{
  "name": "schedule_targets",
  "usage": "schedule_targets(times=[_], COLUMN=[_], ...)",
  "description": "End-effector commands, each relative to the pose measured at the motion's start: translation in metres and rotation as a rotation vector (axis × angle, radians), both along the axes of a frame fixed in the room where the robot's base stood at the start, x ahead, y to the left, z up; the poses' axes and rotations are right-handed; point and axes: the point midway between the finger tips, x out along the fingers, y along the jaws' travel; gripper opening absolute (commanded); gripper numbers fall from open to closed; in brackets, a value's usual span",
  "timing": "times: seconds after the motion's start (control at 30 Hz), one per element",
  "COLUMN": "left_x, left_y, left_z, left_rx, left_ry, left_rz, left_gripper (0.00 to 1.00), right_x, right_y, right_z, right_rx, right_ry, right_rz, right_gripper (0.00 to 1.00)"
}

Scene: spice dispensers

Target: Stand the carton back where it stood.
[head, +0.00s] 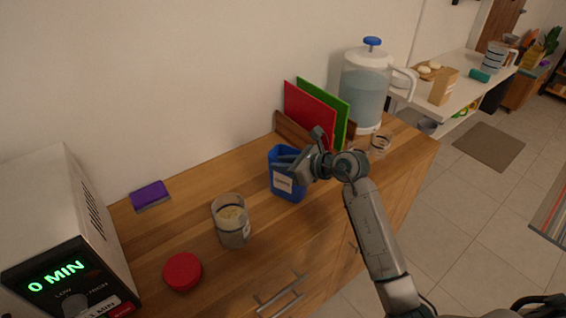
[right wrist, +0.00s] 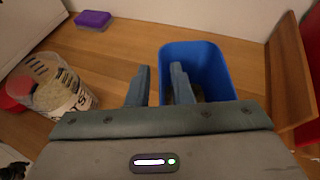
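The blue open-topped carton (head: 289,186) with a white label stands upright on the wooden counter, in front of the red and green boards. In the right wrist view the carton (right wrist: 205,58) is open towards me, with something brownish low inside, partly hidden by my gripper. My right gripper (head: 283,160) is at the carton's top. In the right wrist view its two fingers (right wrist: 160,78) are apart; one is over the carton's opening and the other is outside its left wall. A gap shows between the fingers and the wall. My left gripper is not in view.
A clear jar (head: 231,222) with pale contents and a red lid (head: 183,271) are left of the carton. A purple sponge (head: 150,194) lies near the wall beside the microwave (head: 62,220). A water dispenser (head: 366,88) and a small glass (head: 380,143) stand right. Bare counter lies behind the jar.

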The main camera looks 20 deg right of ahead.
Motion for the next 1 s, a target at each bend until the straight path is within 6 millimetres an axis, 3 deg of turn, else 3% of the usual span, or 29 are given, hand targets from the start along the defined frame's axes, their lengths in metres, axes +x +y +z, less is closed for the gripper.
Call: schedule_targets(times=[0.43, 1.0], left_x=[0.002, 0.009], left_y=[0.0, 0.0], left_z=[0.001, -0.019], left_rx=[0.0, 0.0], left_ry=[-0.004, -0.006], left_rz=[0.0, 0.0], left_gripper=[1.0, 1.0], right_x=[-0.004, -0.065], right_y=[-0.005, -0.06], right_z=[0.004, 0.037], right_rx=[-0.003, -0.007], right_ry=[-0.001, -0.001], right_rz=[-0.001, 0.0], right_gripper=[0.24, 0.24])
